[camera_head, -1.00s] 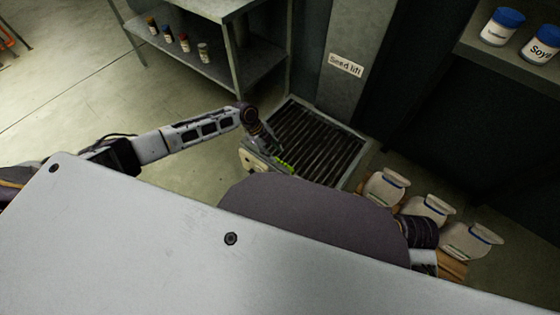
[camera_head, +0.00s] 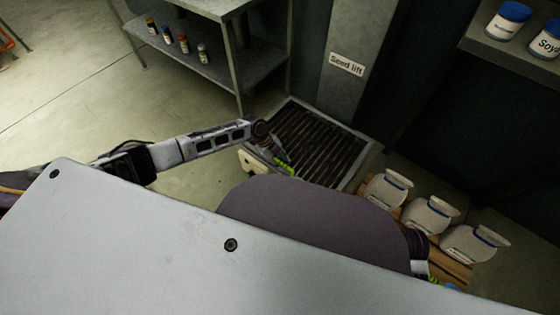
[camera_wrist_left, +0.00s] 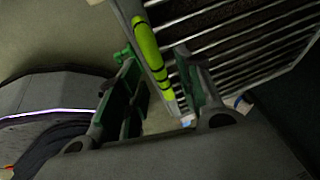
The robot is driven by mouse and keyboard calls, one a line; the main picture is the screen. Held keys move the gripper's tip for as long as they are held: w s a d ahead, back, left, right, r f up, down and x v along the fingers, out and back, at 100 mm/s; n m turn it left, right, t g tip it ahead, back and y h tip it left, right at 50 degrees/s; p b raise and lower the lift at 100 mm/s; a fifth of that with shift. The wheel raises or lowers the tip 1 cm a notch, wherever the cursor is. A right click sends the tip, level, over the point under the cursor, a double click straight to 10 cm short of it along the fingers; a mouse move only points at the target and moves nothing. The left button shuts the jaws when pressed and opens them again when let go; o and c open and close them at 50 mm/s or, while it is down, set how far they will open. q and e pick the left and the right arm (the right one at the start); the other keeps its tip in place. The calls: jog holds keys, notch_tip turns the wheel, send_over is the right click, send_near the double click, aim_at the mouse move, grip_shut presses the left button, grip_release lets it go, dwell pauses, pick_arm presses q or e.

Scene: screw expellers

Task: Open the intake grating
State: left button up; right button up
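The intake grating (camera_head: 322,142) is a dark slatted panel in a light frame, low on the floor below the "Seed lift" sign, and it lies flat and closed. Its yellow-green handle (camera_head: 286,168) is at the near left edge. In the left wrist view, the handle (camera_wrist_left: 152,48) runs between the fingers of my left gripper (camera_wrist_left: 155,68), which stand apart on either side of it. In the head view, my left gripper (camera_head: 277,157) is at the handle. My right arm shows only partly behind my body at lower right, and its fingers cannot be made out.
A metal shelf table (camera_head: 215,65) with small bottles stands at back left. The seed lift column (camera_head: 355,60) rises behind the grating. Several white sacks (camera_head: 430,215) sit on a wooden pallet to the right. Jars (camera_head: 507,20) stand on a shelf at upper right. Floor at left is clear.

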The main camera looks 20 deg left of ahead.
pick_arm(q)
grip_shut()
jog(key=shift+r, duration=0.2)
